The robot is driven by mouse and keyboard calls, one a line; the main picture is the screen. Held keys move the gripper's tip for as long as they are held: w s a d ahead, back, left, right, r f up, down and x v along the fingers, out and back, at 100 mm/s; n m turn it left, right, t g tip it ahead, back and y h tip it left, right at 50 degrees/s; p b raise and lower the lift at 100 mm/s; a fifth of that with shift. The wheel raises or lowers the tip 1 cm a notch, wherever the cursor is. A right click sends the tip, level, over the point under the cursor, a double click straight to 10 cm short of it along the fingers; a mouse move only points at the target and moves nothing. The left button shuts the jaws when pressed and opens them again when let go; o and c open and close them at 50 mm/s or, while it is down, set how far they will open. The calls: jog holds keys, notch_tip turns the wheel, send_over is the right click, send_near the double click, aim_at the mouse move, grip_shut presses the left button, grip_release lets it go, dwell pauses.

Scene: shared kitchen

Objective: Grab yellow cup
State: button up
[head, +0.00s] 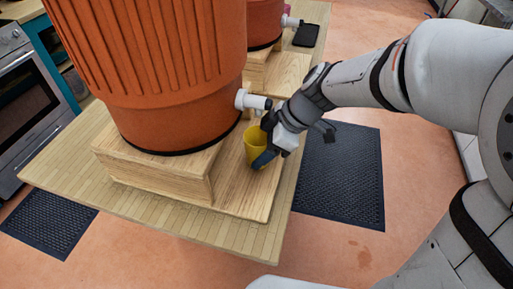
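The yellow cup (254,146) stands upright on the wooden board, just below the white spigot of the big orange dispenser. My gripper (264,141) is at the cup's right side, reaching in from the right. One dark finger shows in front of the cup's lower right, and another dark part is near its upper right rim. The fingers overlap the cup in the picture. I cannot tell whether they press on it or stand open around it.
The orange dispenser (165,75) sits on a wooden block (160,175) on the table, with its white spigot (252,101) close above my gripper. A second orange dispenser (264,22) and a black flat object (306,35) are farther back. A dark mat (340,175) lies on the floor to the right.

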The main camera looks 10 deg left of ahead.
jog(key=c, duration=0.7)
jog(key=shift+r, duration=0.15)
